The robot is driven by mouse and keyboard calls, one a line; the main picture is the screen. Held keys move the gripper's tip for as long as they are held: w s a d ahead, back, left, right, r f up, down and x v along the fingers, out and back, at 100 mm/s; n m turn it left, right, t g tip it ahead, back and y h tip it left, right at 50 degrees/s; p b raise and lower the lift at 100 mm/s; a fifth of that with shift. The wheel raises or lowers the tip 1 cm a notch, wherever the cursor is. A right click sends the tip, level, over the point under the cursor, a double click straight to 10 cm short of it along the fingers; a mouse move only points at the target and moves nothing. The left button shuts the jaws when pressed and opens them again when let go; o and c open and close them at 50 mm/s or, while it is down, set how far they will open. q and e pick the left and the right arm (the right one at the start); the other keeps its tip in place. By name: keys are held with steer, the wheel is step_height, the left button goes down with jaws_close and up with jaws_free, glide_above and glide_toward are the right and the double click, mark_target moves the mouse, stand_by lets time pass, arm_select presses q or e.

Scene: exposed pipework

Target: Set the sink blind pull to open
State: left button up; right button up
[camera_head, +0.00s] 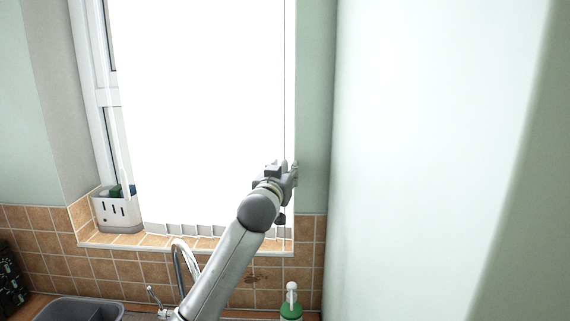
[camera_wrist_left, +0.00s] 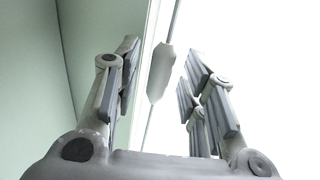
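The blind pull (camera_wrist_left: 161,74) is a pale, elongated weight on a thin cord, seen in the left wrist view between the two finger pads of my left gripper (camera_wrist_left: 164,62). The fingers stand apart, and neither visibly touches it. How deep the pull sits between them is hard to tell. In the head view the cord (camera_head: 285,85) runs down the right side of the window to my left gripper (camera_head: 287,170), which hides the pull there. The white vertical blind (camera_head: 205,110) covers most of the window. My right gripper is not in view.
A utensil caddy (camera_head: 117,213) stands on the tiled sill at left. The tap (camera_head: 186,258) and a green bottle with a white pump (camera_head: 291,305) are below. A pale wall or panel (camera_head: 430,150) fills the right.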

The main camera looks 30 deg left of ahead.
arm_select(q)
steer(key=shift+w+a+r, duration=0.1)
steer(key=shift+w+a, duration=0.05)
steer(key=shift+w, duration=0.5)
jaws_close()
